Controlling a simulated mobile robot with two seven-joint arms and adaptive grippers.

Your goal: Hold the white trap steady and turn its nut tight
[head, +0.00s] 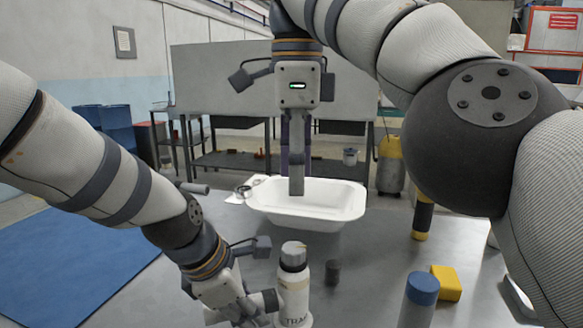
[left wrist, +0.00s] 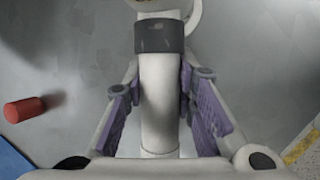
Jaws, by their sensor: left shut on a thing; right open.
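The white trap (head: 293,290) stands upright at the near edge of the table, with lettering low on its body and a grey band near its top. In the left wrist view a white pipe of the trap (left wrist: 160,105) runs between the purple finger pads, with a dark ring-shaped nut (left wrist: 159,36) just beyond them. My left gripper (head: 260,303) is at the trap's left side, shut on the white pipe.
A white basin (head: 340,203) stands behind the trap. A small dark cylinder (head: 333,272), a blue-topped grey cylinder (head: 421,300), a yellow block (head: 446,283) and a yellow-and-black cylinder (head: 422,217) are to the right. A red cylinder (left wrist: 24,109) lies left in the left wrist view.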

